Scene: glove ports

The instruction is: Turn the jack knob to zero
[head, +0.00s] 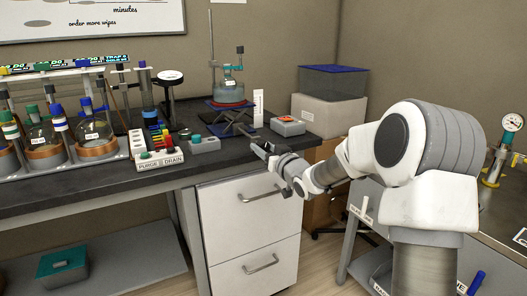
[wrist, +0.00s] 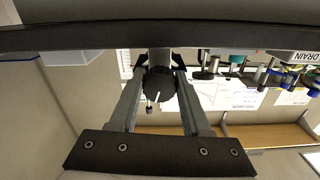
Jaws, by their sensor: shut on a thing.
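The jack (head: 232,118), with dark blue plates and crossed legs, stands on the black bench under a flask (head: 228,90). Its knob (wrist: 159,88), round, black and ribbed with a white pointer line, shows between my fingers in the wrist view. My gripper (head: 262,147) is at the bench's front edge, just in front of the jack, and hides the knob in the head view. In the wrist view my gripper (wrist: 160,74) is shut on the knob, one finger on each side. A white upright scale (head: 258,108) stands right of the jack; its marks are too small to read.
A grey box with a red button (head: 288,126) is right of the jack. A grey box with a teal knob (head: 204,144) and the purge/drain block (head: 158,159) are left. A drawer cabinet (head: 250,215) stands below the bench edge.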

